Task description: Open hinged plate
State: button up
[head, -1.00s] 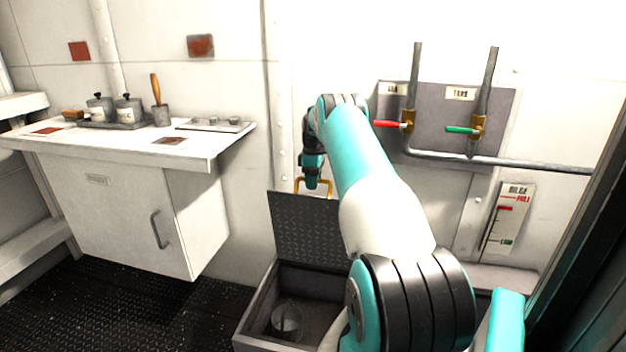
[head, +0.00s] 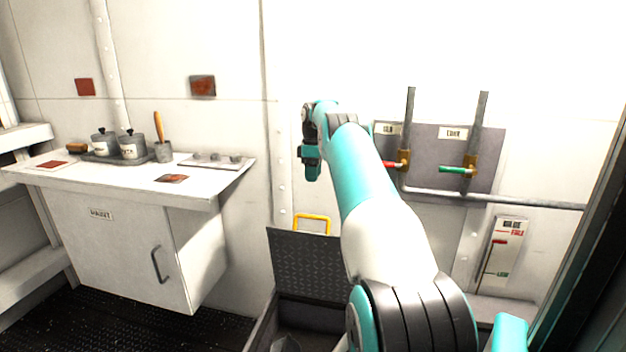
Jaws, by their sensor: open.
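The hinged plate (head: 309,266) is a dark, diamond-tread lid that stands raised, nearly upright, at the back of a grey box-like opening (head: 262,330) in the deck. A yellow handle (head: 312,218) sticks up from the plate's top edge. My gripper (head: 312,176) points down above the handle, with a visible gap between them, and holds nothing that I can see. Its fingers are small and dark in this view. My arm hides the right part of the plate and of the opening.
A white counter (head: 110,186) with a cabinet door stands at the left, carrying jars (head: 131,144) and a brush in a cup. Two valves with a red lever (head: 393,165) and a green lever (head: 455,170) sit on the wall panel at the right. Dark deck lies front left.

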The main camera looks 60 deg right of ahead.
notch_tip(320, 180, up, 2)
jog(key=shift+r+p, duration=0.2)
jog(key=shift+p, duration=0.85)
